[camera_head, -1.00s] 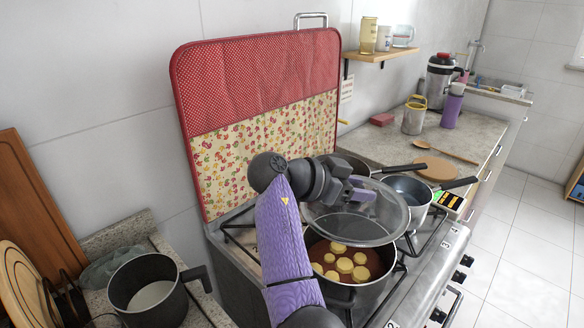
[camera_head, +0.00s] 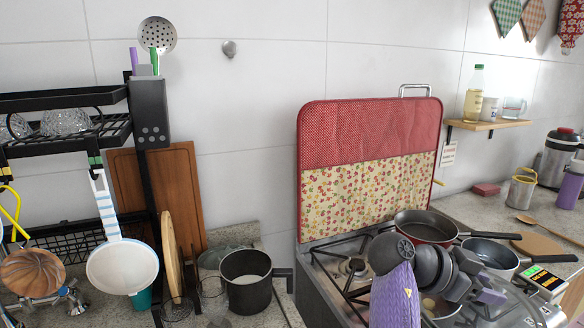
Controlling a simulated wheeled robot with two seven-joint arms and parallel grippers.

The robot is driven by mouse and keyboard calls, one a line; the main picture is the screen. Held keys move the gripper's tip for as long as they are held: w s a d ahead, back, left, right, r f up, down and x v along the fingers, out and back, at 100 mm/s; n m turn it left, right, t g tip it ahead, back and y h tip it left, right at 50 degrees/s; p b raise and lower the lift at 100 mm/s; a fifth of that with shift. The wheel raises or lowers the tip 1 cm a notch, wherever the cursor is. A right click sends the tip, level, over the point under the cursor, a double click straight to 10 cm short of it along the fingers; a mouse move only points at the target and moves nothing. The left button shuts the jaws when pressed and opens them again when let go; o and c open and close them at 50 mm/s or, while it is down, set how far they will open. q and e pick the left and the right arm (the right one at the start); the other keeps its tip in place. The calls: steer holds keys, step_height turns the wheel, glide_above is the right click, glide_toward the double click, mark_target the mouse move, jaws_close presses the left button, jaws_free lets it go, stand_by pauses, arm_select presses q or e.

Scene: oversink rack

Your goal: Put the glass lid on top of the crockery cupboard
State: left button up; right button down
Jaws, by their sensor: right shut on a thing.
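The pot of red stew with yellow pieces is mostly hidden behind my purple right arm. I cannot make out a crockery cupboard in this view. My left gripper is not in view.
A black rack (camera_head: 65,147) with glass bowls stands at the left, with a white strainer (camera_head: 122,267) hanging below. A black saucepan (camera_head: 247,280) stands on the counter. A red pan (camera_head: 425,228) and a grey pan (camera_head: 490,254) sit on the stove near my gripper.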

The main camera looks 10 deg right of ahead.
steer(key=w+a+n+t, duration=0.1)
steer(key=w+f+n+t, duration=0.1)
steer(key=n+t, duration=0.1)
steer(key=shift+w+a+t, duration=0.1)
steer(key=shift+a+t, duration=0.2)
steer(key=shift+a, duration=0.05)
steer(key=a+n+t+y, duration=0.1)
steer(key=a+n+t, duration=0.1)
steer(key=a+r+n+t+y, duration=0.1)
steer(key=a+n+t, duration=0.1)
steer(key=n+t, duration=0.1)
steer(key=w+a+n+t+y, duration=0.1)
steer(key=a+n+t+y, duration=0.1)
steer(key=shift+w+a+r+n+t, duration=0.1)
steer(key=shift+a+r+n+t, duration=0.2)
steer(key=shift+a+r, duration=0.05)
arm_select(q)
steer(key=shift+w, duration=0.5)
arm_select(e)
steer(key=s+a+r+n+t+y, duration=0.3)
steer(key=a+r+n+y, duration=0.1)
steer(key=a+n+y, duration=0.4)
steer(key=a+y, duration=0.1)
steer(key=a, duration=0.1)
steer(key=shift+s+a+n+t, duration=0.15)
steer(key=shift+a+n+t, duration=0.15)
steer(key=shift+n, duration=0.1)
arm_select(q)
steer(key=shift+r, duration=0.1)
